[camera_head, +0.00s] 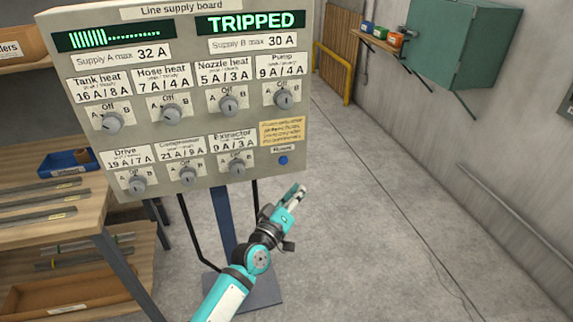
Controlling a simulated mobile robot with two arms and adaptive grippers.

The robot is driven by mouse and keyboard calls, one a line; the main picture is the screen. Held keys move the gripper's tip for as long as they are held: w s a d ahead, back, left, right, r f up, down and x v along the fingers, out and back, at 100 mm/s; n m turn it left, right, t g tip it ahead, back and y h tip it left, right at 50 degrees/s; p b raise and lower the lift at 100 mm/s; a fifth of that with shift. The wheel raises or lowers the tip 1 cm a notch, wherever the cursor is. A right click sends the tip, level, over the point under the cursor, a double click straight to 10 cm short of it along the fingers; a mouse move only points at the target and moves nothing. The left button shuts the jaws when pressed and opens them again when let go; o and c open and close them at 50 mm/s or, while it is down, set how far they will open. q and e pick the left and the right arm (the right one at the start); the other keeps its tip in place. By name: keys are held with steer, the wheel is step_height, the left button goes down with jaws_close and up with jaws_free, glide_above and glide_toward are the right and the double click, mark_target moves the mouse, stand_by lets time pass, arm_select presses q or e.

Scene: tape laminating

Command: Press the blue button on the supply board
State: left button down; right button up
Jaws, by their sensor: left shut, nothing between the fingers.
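The supply board (200,138) stands on a dark post at the upper left, with rows of grey knobs and labels. Its right display (251,23) reads TRIPPED; the left display (115,36) shows green bars. The blue button (283,160) is at the board's lower right, below a yellow note, and is uncovered. My left gripper (298,192) is shut and empty, below and slightly right of the button in the picture, pointing up and right. It looks apart from the board; the exact depth gap cannot be told. My right gripper is not in view.
A wooden workbench (85,222) with metal strips and a blue bin (66,162) stands left of the board. A green cabinet (455,45) and a small shelf with boxes are on the right wall. The floor at right is clear.

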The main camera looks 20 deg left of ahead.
mark_target(283, 161)
arm_select(q)
steer(key=shift+w+a, duration=0.1)
steer(key=shift+w, duration=0.1)
steer(key=shift+w+a+f+b, duration=0.1)
steer(key=shift+w+a+b, duration=0.8)
steer(key=shift+w, duration=0.25)
steer(key=shift+w+a+r+b, duration=0.1)
steer(key=shift+w+a+b, duration=0.6)
steer(key=shift+w+b, duration=0.4)
steer(key=shift+w+a+f+b, duration=0.1)
steer(key=shift+w+a+b, duration=0.7)
steer(key=shift+w, duration=0.45)
steer(key=shift+w+a, duration=0.1)
steer(key=shift+w+a+b, duration=0.15)
steer(key=shift+w+b, duration=0.1)
steer(key=shift+b, duration=0.05)
